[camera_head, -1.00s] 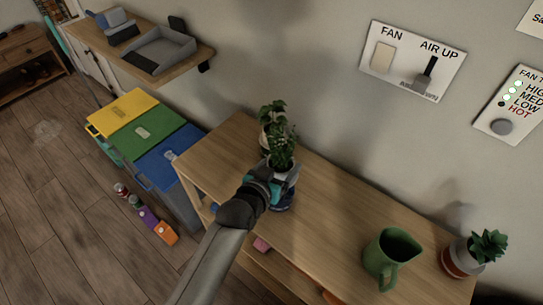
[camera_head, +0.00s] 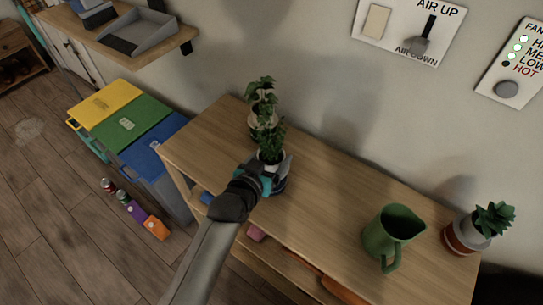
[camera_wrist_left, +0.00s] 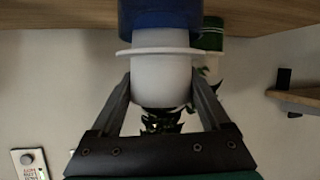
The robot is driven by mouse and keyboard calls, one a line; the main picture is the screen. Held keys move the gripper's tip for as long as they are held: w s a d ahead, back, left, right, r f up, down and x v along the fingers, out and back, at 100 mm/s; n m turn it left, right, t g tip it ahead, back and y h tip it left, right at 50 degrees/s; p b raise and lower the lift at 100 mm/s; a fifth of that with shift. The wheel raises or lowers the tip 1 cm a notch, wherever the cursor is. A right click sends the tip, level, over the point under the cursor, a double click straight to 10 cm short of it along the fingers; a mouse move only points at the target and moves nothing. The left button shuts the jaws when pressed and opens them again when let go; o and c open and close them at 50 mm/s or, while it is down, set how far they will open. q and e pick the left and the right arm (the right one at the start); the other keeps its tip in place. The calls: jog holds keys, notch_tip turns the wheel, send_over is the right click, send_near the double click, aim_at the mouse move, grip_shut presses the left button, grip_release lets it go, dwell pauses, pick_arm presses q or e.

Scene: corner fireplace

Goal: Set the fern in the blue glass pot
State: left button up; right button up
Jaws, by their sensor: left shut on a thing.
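The fern (camera_head: 270,143) has dark green leaves and stands upright in a white inner pot (camera_wrist_left: 160,82). My left gripper (camera_head: 272,176) is shut on this white pot, with a finger on each side of it in the left wrist view (camera_wrist_left: 161,95). The blue glass pot (camera_wrist_left: 160,18) stands on the table directly under the white pot, and a bit of it shows in the head view (camera_head: 281,188). The wrist picture is upside down. The white pot's lower end meets the blue rim there; I cannot tell how deep it sits. My right gripper is not in view.
Another potted plant (camera_head: 261,95) stands close behind the fern on the wooden table (camera_head: 325,195). A green jug (camera_head: 393,238) and a succulent in a red and white pot (camera_head: 470,232) stand at the right. Coloured bins (camera_head: 130,125) are left of the table.

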pick_arm(q)
jog(key=shift+f, duration=0.15)
dwell(0.7)
jog(key=shift+f, duration=0.6)
dwell(1.0)
jog(key=o, duration=0.8)
jog(key=shift+s, duration=0.15)
jog(key=p+v, duration=0.2)
jog(key=v, duration=1.3)
jog(key=shift+r+p, duration=0.1)
jog(key=shift+p, duration=0.3)
